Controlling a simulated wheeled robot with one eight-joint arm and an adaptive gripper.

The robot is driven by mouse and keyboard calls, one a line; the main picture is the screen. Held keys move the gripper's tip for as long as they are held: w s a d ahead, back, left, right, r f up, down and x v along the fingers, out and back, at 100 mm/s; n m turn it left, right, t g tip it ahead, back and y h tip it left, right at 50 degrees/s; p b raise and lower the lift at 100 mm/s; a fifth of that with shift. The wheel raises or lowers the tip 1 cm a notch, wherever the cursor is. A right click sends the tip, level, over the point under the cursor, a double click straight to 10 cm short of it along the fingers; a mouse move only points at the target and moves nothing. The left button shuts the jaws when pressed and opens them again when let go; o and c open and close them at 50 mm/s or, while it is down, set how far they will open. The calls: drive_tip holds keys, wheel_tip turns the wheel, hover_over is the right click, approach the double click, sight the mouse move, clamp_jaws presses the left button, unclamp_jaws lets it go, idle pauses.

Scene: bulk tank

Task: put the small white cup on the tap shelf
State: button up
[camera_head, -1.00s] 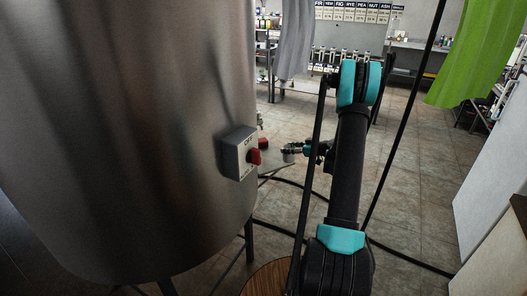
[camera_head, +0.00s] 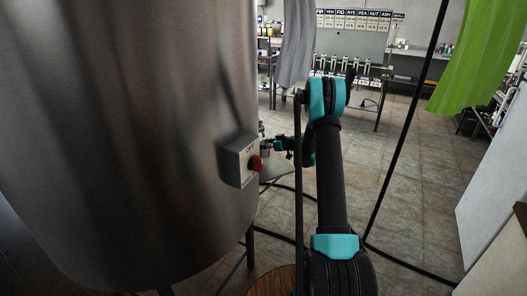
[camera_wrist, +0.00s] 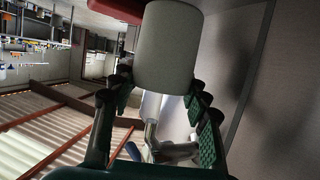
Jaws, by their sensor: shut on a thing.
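The small white cup (camera_wrist: 167,50) is between the fingertips of my gripper (camera_wrist: 160,88) in the wrist view, and the gripper is shut on it. In the head view, my gripper (camera_head: 281,145) is small and partly hidden by my arm, beside the tank's right edge. The cup (camera_head: 266,148) shows there only as a small pale shape behind the switch box. The tap shelf (camera_head: 278,168) seems to be the pale flat plate beside the tank, below the gripper. I cannot tell whether the cup touches it. A shiny metal pipe or tap (camera_wrist: 168,148) shows between the fingers.
The large steel tank (camera_head: 140,120) fills the left. A grey switch box (camera_head: 238,162) with a red knob (camera_head: 255,163) juts from it near the gripper. Dark hoses (camera_head: 285,187) lie on the tiled floor. A green curtain (camera_head: 475,55) hangs at right.

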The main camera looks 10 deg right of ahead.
sight(264, 150)
drive_tip(key=shift+f, duration=1.75)
drive_tip(key=o, duration=1.1)
drive_tip(key=shift+o, duration=0.2)
drive_tip(key=shift+d, duration=0.1)
